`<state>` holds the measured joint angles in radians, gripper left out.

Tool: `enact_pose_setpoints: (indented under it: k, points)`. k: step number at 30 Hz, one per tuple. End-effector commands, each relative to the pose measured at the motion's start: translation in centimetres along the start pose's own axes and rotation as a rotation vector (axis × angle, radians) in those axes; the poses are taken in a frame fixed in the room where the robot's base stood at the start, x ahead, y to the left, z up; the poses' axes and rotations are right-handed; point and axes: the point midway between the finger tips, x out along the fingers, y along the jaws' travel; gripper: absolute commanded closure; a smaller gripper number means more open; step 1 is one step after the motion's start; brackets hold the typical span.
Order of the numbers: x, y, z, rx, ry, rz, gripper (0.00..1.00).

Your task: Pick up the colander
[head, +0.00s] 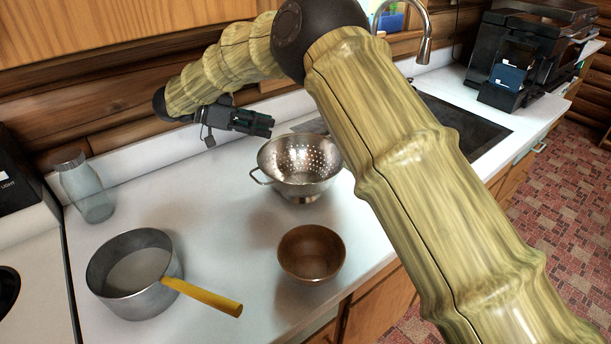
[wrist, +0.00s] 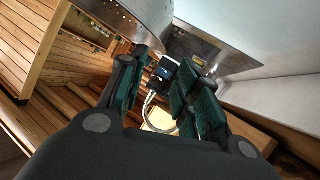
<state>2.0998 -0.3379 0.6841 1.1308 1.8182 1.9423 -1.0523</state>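The colander (head: 300,170) is a shiny metal bowl with many small holes, standing upright on the white counter. Its loop handle shows on the left; its right edge is close to or behind my arm. My gripper (head: 262,122) is behind and above the colander's left rim, pointing right, and appears apart from it. In the wrist view the colander (wrist: 140,18) shows at the top edge, beside the fingers and not between them. The two dark green-padded fingers of my gripper (wrist: 165,78) are spread apart with nothing held between them.
A brown bowl (head: 311,254) sits in front of the colander. A metal saucepan (head: 130,296) with a yellow handle is front left, and a glass jar (head: 86,190) back left. A sink with a faucet (head: 424,48) lies right, partly behind my arm. Counter (head: 215,215) is clear between them.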

Motion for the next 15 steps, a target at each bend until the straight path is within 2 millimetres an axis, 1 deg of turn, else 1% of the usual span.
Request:
enact_pose_setpoints:
  k: [5, 12, 15]
  points:
    - [1.7, 0.1, -0.1, -0.003, 0.001, 0.005, 0.67]
    - [4.8, 0.1, -0.1, -0.003, 0.000, 0.003, 0.67]
    - [5.4, 0.1, 0.0, -0.002, 0.000, 0.003, 0.67]
